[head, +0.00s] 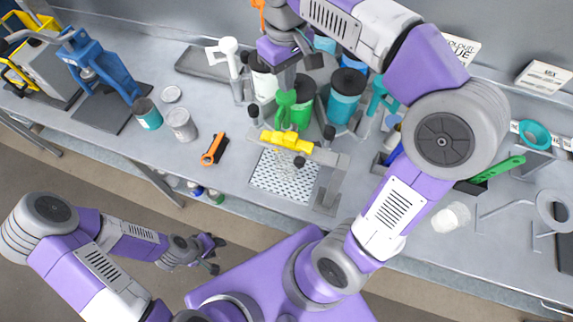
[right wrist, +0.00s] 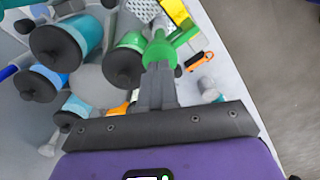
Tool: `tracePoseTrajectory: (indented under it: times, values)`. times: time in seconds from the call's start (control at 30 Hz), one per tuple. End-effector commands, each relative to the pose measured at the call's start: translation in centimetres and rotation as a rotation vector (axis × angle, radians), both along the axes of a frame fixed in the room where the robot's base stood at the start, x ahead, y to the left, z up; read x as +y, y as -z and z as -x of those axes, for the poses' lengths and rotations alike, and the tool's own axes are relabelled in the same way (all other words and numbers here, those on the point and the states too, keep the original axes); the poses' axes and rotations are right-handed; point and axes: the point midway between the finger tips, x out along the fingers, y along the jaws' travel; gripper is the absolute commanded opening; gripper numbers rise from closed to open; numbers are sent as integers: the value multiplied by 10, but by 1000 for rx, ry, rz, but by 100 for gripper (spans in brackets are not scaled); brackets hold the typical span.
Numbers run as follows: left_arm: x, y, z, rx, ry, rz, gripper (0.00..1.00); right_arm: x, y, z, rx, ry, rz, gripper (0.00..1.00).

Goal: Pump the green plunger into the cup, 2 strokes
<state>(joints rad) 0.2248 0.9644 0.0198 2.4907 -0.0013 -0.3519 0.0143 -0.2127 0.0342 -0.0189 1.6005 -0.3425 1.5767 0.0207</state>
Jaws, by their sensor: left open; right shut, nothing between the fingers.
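The green plunger (head: 285,108) stands on the green canister (head: 303,101), its spout reaching toward the front of the bench. My right gripper (head: 286,79) points down just above the plunger's head, its fingers shut together and empty. In the right wrist view the closed fingertips (right wrist: 158,75) overlap the green plunger (right wrist: 160,48); I cannot tell whether they touch it. A faint clear shape (head: 284,160), perhaps the cup, is on the white perforated plate (head: 268,182) below the yellow bar (head: 287,141). My left gripper (head: 212,254) is open and empty, in front of the bench.
A teal canister (head: 345,96) stands right of the green one, a white canister (head: 264,82) left.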

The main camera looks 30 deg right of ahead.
Motion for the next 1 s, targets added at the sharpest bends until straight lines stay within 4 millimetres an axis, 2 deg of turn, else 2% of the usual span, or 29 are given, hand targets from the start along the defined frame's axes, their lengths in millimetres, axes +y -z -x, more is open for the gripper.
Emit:
tracePoseTrajectory:
  times: [1.0]
  values:
    - [0, 27, 0, 0, 0, 0, 43, 0, 38, 0, 2, 0, 0, 0]
